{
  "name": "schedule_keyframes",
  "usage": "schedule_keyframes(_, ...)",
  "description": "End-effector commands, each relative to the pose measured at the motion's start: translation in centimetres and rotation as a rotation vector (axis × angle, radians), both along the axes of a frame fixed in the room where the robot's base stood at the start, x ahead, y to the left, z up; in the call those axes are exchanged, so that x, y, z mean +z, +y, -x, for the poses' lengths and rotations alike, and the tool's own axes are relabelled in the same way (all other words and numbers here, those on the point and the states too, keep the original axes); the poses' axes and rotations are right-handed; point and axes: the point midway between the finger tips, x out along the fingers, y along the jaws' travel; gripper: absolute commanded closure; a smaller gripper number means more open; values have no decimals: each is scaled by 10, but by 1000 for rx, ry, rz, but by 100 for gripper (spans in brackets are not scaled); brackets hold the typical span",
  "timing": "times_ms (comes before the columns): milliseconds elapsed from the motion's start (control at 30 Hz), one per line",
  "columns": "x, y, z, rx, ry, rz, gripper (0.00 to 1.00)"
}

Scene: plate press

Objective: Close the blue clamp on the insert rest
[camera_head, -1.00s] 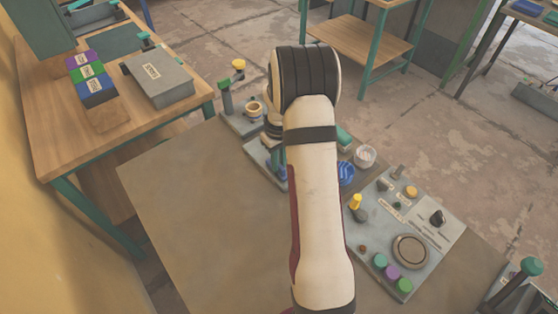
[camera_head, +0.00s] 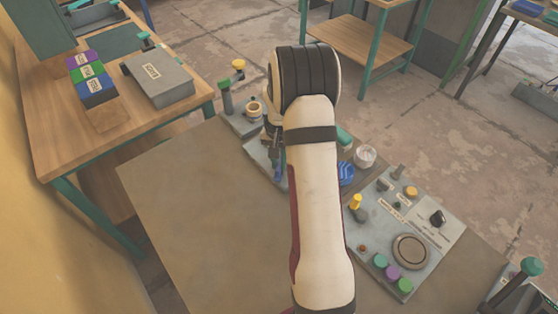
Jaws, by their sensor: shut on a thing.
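The insert rest (camera_head: 259,151) is a grey plate at the far edge of the brown table, left of my arm. The blue clamp (camera_head: 279,173) shows as a small blue piece on it, mostly hidden by my arm and gripper. My gripper (camera_head: 277,158) points down over the rest, partly hidden behind my pale forearm. It is shut on the blue clamp. The clamp's exact angle cannot be made out.
The table's left part (camera_head: 200,200) is clear.

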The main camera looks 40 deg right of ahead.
Motion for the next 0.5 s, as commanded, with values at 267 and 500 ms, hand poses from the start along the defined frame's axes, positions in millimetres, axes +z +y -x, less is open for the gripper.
schedule_keyframes(267, 0, 0, 0, -256, 1, 0, 100)
schedule_keyframes(500, 0, 0, 0, -452, 1, 0, 100)
